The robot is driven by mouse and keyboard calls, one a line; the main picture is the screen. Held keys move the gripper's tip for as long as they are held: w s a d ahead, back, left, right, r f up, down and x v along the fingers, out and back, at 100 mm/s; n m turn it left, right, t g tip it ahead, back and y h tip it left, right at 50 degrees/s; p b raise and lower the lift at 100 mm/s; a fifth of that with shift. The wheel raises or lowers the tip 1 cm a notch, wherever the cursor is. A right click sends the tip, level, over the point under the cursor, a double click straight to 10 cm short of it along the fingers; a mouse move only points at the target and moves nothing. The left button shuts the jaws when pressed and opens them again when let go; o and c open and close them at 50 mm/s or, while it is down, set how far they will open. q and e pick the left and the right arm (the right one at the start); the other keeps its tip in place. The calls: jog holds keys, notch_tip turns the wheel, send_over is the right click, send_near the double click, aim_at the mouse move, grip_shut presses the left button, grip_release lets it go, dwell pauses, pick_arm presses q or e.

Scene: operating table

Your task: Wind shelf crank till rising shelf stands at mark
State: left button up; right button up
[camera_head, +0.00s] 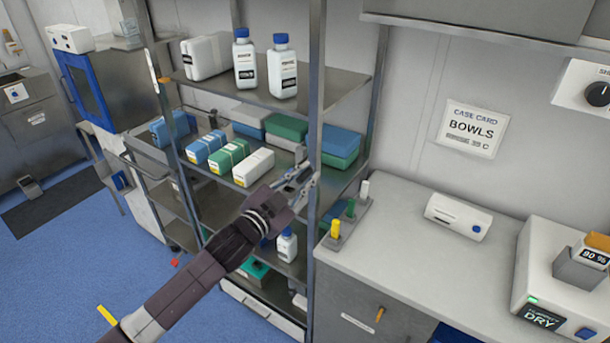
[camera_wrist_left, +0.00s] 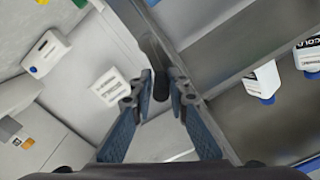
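The metal shelf rack (camera_head: 318,110) stands at centre. Its upper shelf (camera_head: 330,98) holds white bottles; the shelf below holds blue, green and white boxes. I cannot tell which shelf rises. A small orange pointer (camera_head: 165,80) and a pale strip (camera_head: 153,70) show by the left post; I cannot tell if either is the mark. My left gripper (camera_head: 306,180) is at the front right post. In the left wrist view, the left gripper (camera_wrist_left: 159,88) is open around a dark upright grip (camera_wrist_left: 160,80), seemingly the crank handle, with gaps visible beside it. The rest of the crank is hidden.
A case card (camera_head: 474,130) hangs on the wall. Blue floor (camera_head: 60,270) lies open at left.

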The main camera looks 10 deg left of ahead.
pick_arm(q)
jog(key=shift+o, duration=1.3)
jog(key=shift+s, duration=0.1)
jog(key=v, duration=1.2)
